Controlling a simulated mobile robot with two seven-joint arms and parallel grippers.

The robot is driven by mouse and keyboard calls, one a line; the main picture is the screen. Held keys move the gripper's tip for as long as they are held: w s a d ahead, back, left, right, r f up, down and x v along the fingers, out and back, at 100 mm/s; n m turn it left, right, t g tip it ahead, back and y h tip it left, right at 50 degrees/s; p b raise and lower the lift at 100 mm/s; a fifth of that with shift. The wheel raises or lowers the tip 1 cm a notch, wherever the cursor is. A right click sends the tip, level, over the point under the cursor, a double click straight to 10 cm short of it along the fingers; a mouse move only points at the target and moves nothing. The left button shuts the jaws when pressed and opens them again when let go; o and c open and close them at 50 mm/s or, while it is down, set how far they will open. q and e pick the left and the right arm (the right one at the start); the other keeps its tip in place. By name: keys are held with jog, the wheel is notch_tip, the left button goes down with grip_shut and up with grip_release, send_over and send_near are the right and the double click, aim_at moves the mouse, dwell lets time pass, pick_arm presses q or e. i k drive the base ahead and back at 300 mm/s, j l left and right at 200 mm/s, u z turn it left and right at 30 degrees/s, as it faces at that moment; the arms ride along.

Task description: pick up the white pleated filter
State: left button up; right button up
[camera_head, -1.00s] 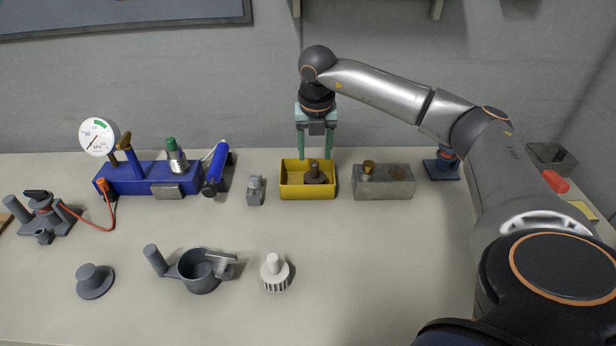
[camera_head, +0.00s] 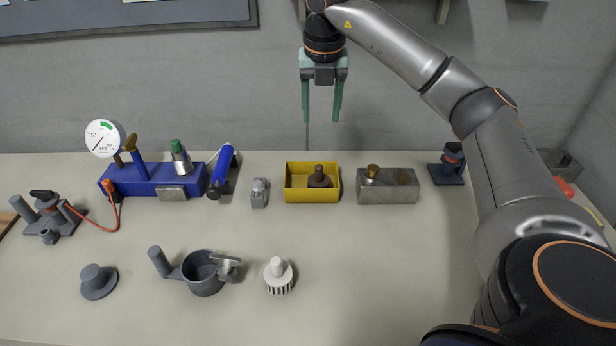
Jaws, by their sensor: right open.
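The white pleated filter (camera_head: 279,277) stands upright on the bench at the front middle, with a narrow stem on top and ribs around its lower side. My right gripper (camera_head: 321,120) is open and empty. It points down, high above the back of the bench over the yellow bin, well behind and above the filter and apart from it. My left gripper is not in view.
A grey cup with a handle (camera_head: 203,278) stands just left of the filter. A yellow bin (camera_head: 298,196) holding a dark brown knobbed part (camera_head: 319,178), a grey metal block (camera_head: 386,190) and a blue pump unit (camera_head: 150,183) line the back. The bench (camera_head: 370,280) right of the filter is clear.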

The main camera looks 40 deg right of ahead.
aim_at(278, 277)
jog(key=k, duration=1)
